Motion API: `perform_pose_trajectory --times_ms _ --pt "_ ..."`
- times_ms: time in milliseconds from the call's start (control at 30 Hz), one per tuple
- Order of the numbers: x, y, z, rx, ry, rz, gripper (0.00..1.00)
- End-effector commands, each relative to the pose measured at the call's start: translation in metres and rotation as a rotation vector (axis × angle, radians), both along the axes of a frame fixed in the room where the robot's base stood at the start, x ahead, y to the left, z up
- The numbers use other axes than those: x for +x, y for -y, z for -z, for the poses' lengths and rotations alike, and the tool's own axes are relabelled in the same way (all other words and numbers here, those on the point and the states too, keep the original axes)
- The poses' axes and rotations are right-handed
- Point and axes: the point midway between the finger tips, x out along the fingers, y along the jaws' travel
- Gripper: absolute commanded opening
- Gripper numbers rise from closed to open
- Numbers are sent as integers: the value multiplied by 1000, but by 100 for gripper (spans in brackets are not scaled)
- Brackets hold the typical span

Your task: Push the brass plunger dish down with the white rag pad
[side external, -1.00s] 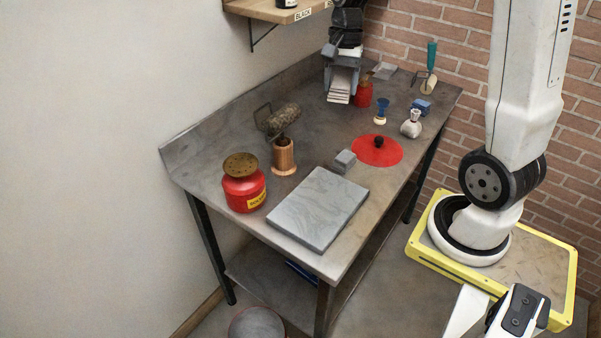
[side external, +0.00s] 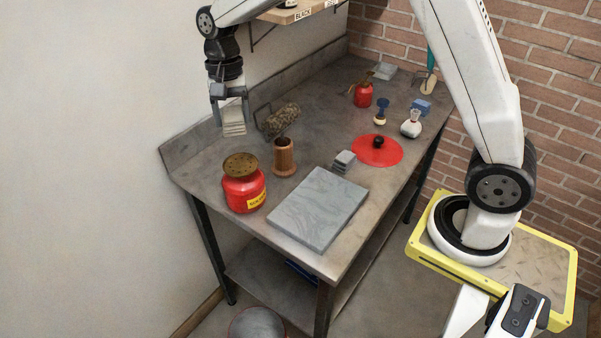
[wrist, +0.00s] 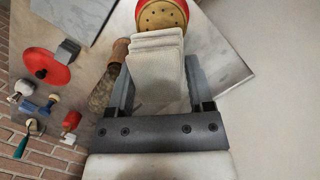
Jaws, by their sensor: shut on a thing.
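My gripper (side external: 229,100) is shut on the white rag pad (side external: 234,129), a folded stack of pale cloth that hangs below the fingers. The pad (wrist: 158,62) also shows between the fingers in the wrist view. The brass plunger dish (side external: 240,165) is a round, perforated lid on top of a red can (side external: 244,193) with a yellow label. In the side view the gripper and pad are above and behind the can, apart from the dish. In the wrist view the dish (wrist: 162,15) lies just beyond the pad's far end, partly hidden by it.
A wooden cup (side external: 284,158) and a bristly roller (side external: 281,118) stand right of the can. A grey stone slab (side external: 318,208), a small grey block (side external: 344,158) and a red disc (side external: 377,150) with a black knob lie further right. The wall shelf (side external: 297,12) is near my arm.

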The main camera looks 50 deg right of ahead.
Motion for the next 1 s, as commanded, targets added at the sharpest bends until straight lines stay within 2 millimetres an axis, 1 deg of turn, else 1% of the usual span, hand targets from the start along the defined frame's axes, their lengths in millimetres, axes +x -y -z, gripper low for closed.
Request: perform_pose_trajectory --times_ms 100,200,333,667,867,1000 --pt "0 0 17 1 -1 1 20" --pt "0 0 27 0 1 1 20" --pt "0 1 32 1 2 1 20" --pt "0 1 36 1 2 1 20" --pt "0 1 46 1 1 1 20" --pt "0 1 57 1 1 1 20"
